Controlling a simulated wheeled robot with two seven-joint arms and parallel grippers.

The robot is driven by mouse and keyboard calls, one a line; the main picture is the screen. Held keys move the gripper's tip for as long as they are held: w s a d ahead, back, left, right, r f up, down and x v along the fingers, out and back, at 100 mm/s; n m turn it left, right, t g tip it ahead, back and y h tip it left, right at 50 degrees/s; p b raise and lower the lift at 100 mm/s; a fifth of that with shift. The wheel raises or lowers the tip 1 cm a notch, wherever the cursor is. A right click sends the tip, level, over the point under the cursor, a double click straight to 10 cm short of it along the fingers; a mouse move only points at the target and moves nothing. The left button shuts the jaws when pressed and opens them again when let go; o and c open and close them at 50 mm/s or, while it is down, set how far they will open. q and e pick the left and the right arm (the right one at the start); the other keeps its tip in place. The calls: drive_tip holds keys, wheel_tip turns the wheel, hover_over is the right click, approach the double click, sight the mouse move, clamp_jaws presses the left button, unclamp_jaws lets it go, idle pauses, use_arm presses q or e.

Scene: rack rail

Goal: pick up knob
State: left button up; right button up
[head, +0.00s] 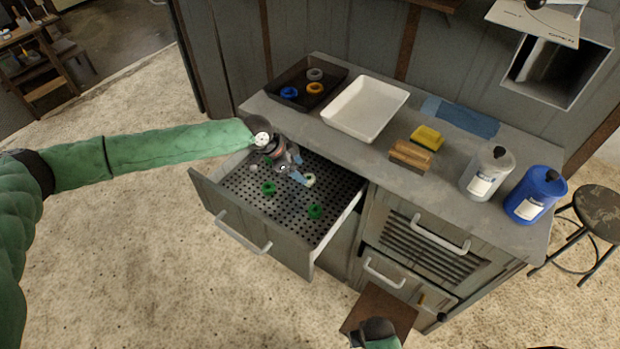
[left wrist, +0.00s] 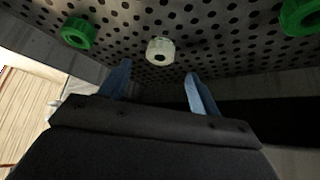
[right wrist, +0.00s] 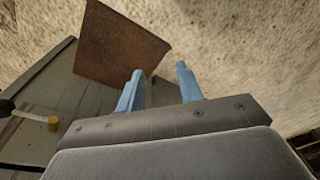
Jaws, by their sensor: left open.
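A white knob (head: 309,180) sits on the perforated floor of the open drawer (head: 236,226); it also shows in the left wrist view (left wrist: 160,51). Green knobs (head: 268,188) (head: 314,211) stand nearby in the drawer, and two show in the left wrist view (left wrist: 77,32) (left wrist: 301,16). My left gripper (head: 299,169) is over the drawer beside the white knob. In the left wrist view its blue fingers (left wrist: 158,76) are apart with nothing between them; the white knob is just beyond the tips. My right gripper (right wrist: 159,75) is open and empty.
A dark tray (head: 330,99) with blue, orange and grey rings, a white tray (head: 346,130), a sponge (head: 426,137), a brush (head: 410,154) and two bottles (head: 486,174) (head: 535,194) stand on the counter. A brown board (right wrist: 118,45) is near my right gripper.

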sight(306, 175)
use_arm(q)
drive_tip(key=p+x, duration=0.2)
drive_tip(key=x, duration=0.2)
drive_tip(key=shift+f, duration=0.45)
use_arm(e)
wheel_tip(306, 175, down, 8)
drive_tip(key=s+d, duration=0.1)
drive_tip(key=s, duration=0.1)
drive_tip(key=shift+d, duration=0.25)
use_arm(q)
drive_tip(key=c, duration=0.9)
drive_tip(key=shift+c, duration=0.9)
use_arm(e)
drive_tip(key=shift+s, duration=0.1)
